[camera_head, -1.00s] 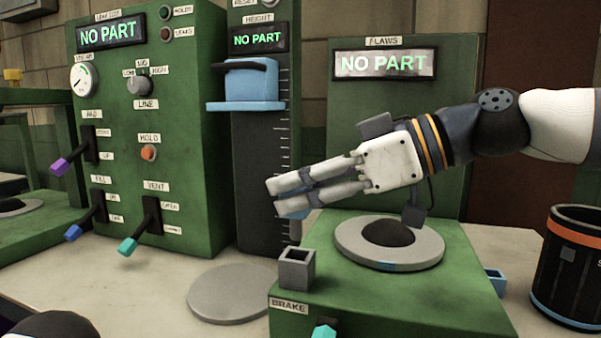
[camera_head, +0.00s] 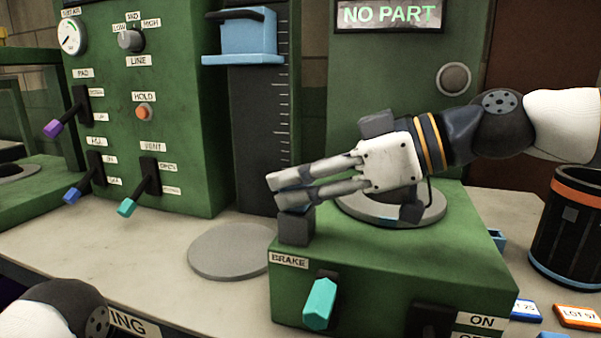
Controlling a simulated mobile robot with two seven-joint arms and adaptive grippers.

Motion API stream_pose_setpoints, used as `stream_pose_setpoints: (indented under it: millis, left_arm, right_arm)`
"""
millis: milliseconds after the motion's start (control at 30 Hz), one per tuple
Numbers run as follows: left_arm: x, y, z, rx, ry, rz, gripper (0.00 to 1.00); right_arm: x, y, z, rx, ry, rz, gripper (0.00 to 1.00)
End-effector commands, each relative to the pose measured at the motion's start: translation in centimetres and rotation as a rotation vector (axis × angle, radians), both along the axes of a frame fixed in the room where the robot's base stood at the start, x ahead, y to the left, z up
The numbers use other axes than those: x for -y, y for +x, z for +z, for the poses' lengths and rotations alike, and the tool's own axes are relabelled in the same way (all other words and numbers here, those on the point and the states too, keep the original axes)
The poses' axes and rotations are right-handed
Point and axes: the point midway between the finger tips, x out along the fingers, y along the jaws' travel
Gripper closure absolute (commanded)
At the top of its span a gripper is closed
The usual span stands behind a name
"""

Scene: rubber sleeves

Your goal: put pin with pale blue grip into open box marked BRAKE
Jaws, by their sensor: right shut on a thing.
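The fingers hide the rest, and I cannot tell whether the pin's lower end is inside the box. My left gripper is out of view; only part of that arm shows at lower left.
A round grey plate (camera_head: 420,208) lies behind my right gripper on the green block (camera_head: 400,255). A teal lever (camera_head: 319,303) sticks out of its front. A grey disc (camera_head: 229,251) lies on the bench to the left. A dark bin (camera_head: 567,240) stands at right.

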Motion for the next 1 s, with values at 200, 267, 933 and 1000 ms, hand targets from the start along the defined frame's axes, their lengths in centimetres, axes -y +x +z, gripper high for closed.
stream_pose_setpoints:
  millis: [200, 267, 933, 1000]
  left_arm:
    - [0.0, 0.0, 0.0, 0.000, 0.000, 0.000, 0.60]
    - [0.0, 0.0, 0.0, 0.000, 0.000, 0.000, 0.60]
    - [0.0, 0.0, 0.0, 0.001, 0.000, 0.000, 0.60]
    - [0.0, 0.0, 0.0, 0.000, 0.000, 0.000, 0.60]
  right_arm:
    - [0.0, 0.0, 0.0, 0.001, 0.001, -0.001, 0.99]
    - [0.0, 0.0, 0.0, 0.001, 0.001, -0.001, 0.59]
    - [6.3, -1.9, 2.9, 0.006, 0.004, -0.005, 0.47]
    - [7.8, -2.4, 3.5, 0.004, 0.003, -0.004, 0.47]
